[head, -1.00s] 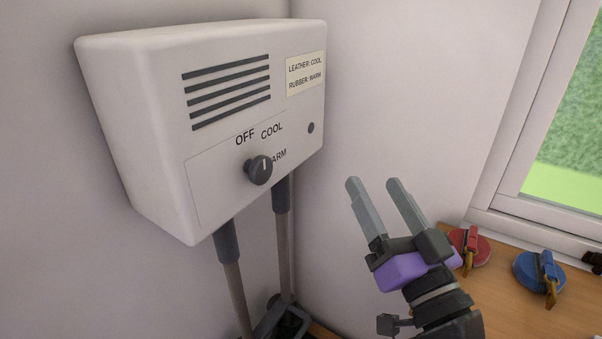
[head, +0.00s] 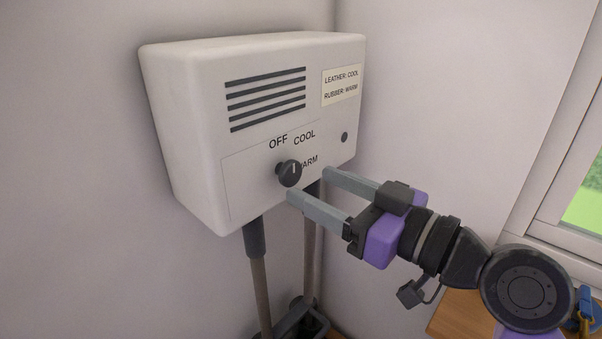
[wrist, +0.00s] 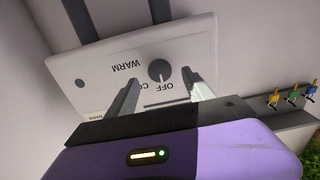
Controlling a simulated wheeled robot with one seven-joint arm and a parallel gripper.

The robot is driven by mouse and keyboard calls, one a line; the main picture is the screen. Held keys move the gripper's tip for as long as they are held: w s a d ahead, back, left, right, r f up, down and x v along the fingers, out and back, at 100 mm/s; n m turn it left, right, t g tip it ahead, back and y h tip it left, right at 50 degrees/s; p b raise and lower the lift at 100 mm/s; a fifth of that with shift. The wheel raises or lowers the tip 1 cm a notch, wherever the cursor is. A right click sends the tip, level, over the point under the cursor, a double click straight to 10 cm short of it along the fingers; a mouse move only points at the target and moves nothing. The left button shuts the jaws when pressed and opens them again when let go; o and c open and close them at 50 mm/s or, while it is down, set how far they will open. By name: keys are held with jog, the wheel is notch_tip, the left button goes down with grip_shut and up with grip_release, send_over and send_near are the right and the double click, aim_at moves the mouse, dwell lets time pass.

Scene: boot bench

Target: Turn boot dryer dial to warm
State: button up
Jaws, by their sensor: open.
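The white boot dryer (head: 190,120) hangs on the wall in the head view. In the wrist view the dial (wrist: 159,70) shows beyond the fingertips, between the two fingers. I cannot tell whether a finger touches the panel.
A label (head: 341,86) on the dryer reads leather cool, rubber warm. Two dark-topped pipes (head: 256,270) run down below the box. A wooden bench (head: 462,315) and window are at the right. Several coloured hooks (wrist: 293,95) show in the wrist view.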

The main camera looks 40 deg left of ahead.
aim_at(294, 175)
jog(key=shift+w+a+p, duration=0.2)
jog(key=shift+a+p, duration=0.2)
jog(key=shift+a, duration=2)
grip_shut()
